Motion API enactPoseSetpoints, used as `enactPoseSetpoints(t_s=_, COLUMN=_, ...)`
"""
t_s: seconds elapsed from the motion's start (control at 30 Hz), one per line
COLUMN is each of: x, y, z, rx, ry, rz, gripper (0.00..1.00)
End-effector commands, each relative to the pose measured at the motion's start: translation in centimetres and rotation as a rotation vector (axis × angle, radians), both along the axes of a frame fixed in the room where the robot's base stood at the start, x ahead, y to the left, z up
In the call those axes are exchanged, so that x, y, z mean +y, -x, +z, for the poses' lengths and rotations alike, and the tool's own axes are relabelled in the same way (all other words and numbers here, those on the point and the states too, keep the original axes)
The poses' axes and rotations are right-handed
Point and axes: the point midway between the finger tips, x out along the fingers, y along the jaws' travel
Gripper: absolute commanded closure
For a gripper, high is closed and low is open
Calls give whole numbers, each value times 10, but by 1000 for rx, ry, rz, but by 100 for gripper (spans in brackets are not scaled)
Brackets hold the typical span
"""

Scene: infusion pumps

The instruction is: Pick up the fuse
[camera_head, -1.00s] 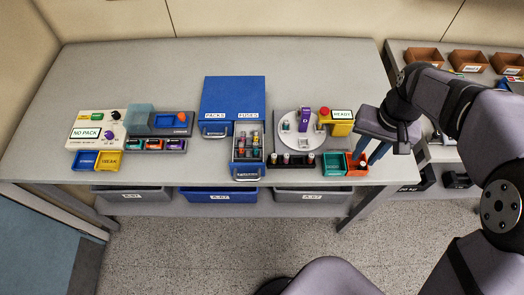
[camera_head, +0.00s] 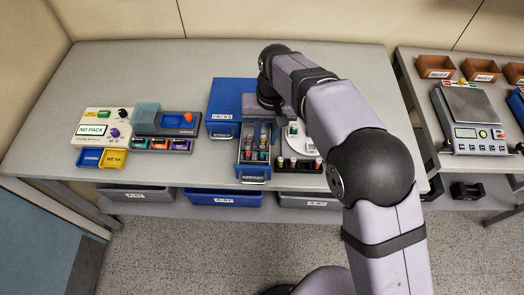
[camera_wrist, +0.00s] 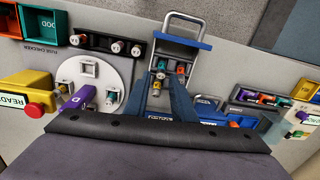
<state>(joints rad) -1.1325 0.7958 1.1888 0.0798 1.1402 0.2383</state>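Several small fuses with coloured ends stand in the open blue drawer (camera_head: 252,180); the fuses (camera_head: 264,155) also show in the wrist view (camera_wrist: 158,84). My gripper (camera_wrist: 161,90) is open, its two blue-grey fingers pointing down on either side of the fuse group. In the head view my gripper (camera_head: 260,128) is over the back part of the drawer, partly hidden by my arm. I see nothing held between the fingers. Whether the tips reach down beside a fuse I cannot tell.
A white round plate (camera_wrist: 100,80) with sockets and a purple lever stands beside the drawer, next to a black rack (camera_wrist: 112,46) of fuses. The pump panel (camera_head: 105,125) is at left, the blue cabinet (camera_head: 222,95) behind. The table's back is clear.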

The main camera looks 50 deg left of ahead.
Motion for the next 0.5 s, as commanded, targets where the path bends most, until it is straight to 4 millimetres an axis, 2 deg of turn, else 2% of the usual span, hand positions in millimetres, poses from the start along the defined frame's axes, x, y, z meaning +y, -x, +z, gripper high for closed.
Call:
enactPoseSetpoints(t_s=0.27, x=1, y=1, z=-8, rx=1, ry=1, rz=0, gripper=77)
enactPoseSetpoints(t_s=0.5, x=6, y=2, z=-32, rx=0, ry=2, rz=1, gripper=77)
